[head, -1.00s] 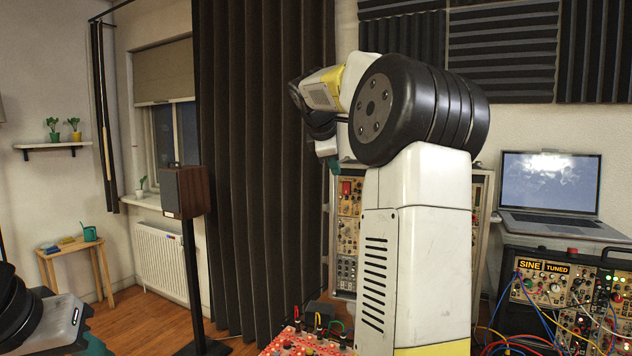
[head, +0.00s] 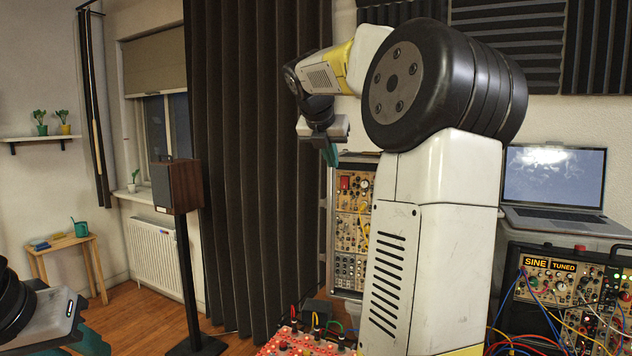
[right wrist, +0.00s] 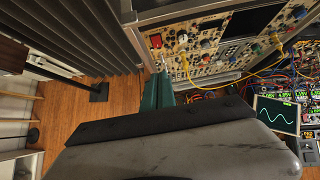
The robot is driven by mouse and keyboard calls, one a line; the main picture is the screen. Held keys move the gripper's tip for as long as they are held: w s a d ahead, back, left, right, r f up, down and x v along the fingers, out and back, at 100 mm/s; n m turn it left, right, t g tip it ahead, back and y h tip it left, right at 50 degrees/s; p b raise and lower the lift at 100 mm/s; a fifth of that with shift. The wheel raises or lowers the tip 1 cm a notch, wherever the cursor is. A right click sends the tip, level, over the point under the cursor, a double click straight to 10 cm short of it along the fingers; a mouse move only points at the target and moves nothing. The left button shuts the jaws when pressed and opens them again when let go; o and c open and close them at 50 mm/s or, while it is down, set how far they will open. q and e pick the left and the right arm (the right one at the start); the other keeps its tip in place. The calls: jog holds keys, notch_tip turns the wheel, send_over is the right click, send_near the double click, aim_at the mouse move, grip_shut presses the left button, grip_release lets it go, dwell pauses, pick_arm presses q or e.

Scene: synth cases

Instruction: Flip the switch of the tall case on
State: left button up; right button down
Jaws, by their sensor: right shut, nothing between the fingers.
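The tall case (head: 329,225) stands behind my right arm, a silver-edged rack of tan module panels, partly hidden by the arm. A red switch (head: 345,183) sits near its top left; it also shows in the right wrist view (right wrist: 156,41). Whether it is on or off is too small to tell. My right gripper (head: 331,156) has teal fingers, shut and empty, near the case's upper left. In the right wrist view the fingers (right wrist: 158,90) appear just below the red switch, apart from it. My left gripper (head: 92,343) is partly cut off at the bottom left; its jaws are unclear.
A dark curtain (head: 255,150) hangs left of the case. A speaker (head: 178,186) stands on a pole before the window. A red panel with cables (head: 290,342) is at the bottom middle. A laptop (head: 555,180) sits above a black case of modules (head: 550,265) at right.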

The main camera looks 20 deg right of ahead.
aim_at(344, 186)
jog(key=shift+w, duration=0.1)
jog(key=x, duration=0.8)
jog(key=w+r+x, duration=0.1)
jog(key=x, duration=0.3)
jog(key=shift+d, duration=0.45)
jog(key=shift+w+d, duration=0.45)
jog(key=shift+w+d+f, duration=0.1)
